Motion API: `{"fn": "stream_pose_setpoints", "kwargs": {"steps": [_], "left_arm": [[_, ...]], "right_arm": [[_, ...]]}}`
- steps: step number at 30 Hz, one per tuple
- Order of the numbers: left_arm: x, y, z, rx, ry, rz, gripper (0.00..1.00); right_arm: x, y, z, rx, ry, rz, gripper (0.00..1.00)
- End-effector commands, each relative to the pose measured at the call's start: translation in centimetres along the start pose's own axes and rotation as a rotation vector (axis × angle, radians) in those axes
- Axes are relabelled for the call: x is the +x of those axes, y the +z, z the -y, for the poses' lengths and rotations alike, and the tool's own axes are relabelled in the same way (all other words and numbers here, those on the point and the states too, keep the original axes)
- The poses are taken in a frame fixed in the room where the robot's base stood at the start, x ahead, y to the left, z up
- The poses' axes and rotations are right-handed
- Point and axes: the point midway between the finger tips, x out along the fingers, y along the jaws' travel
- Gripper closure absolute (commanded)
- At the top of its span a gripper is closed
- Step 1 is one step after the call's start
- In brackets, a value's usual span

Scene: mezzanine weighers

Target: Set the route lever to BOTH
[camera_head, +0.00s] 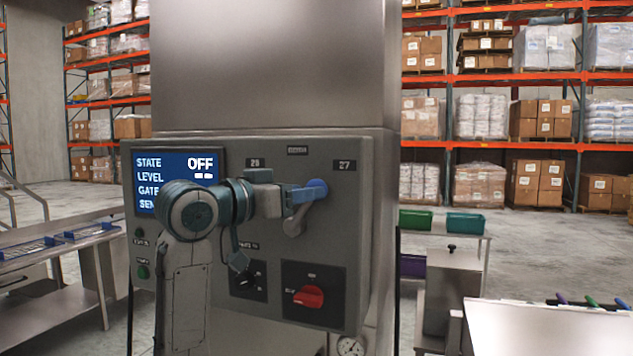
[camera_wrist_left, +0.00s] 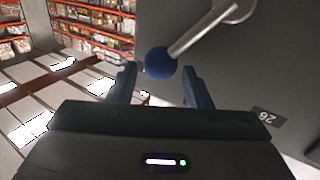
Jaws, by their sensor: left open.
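The route lever shows in the left wrist view as a silver rod (camera_wrist_left: 205,28) with a round dark blue knob (camera_wrist_left: 160,63). My left gripper (camera_wrist_left: 157,82) is open, with the knob between or just beyond its fingertips; I cannot tell whether they touch it. In the head view my left gripper (camera_head: 308,197) is in front of the grey panel (camera_head: 325,228), between plates 26 (camera_head: 255,163) and 27 (camera_head: 344,165). A small plate (camera_head: 297,150) above is too small to read. My right gripper is out of view.
The screen (camera_head: 180,185) shows STATE OFF, partly behind my left arm. Below the gripper are a red rotary switch (camera_head: 308,296) and a black knob (camera_head: 248,279). Two green buttons are at the panel's left. A bench (camera_head: 50,250) stands left, green bins (camera_head: 465,223) right.

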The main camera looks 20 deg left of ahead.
Motion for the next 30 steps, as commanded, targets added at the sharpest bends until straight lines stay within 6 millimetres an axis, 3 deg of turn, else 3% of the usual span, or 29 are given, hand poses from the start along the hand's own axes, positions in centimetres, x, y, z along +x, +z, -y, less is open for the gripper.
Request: {"fn": "stream_pose_setpoints", "kwargs": {"steps": [7, 19, 26, 30], "left_arm": [[3.5, -0.2, -0.1, -0.002, 0.002, 0.0, 0.55], [4.3, 0.1, 0.0, 0.001, -0.001, 0.0, 0.55], [4.3, 0.1, 0.0, 0.001, -0.001, 0.0, 0.98], [4.3, 0.1, 0.1, -0.002, -0.001, -0.001, 1.0]], "right_arm": [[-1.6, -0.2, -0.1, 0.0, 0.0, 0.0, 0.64], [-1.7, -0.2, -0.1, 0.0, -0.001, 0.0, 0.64], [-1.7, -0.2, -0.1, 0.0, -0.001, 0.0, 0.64], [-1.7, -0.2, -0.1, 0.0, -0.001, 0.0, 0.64]]}}
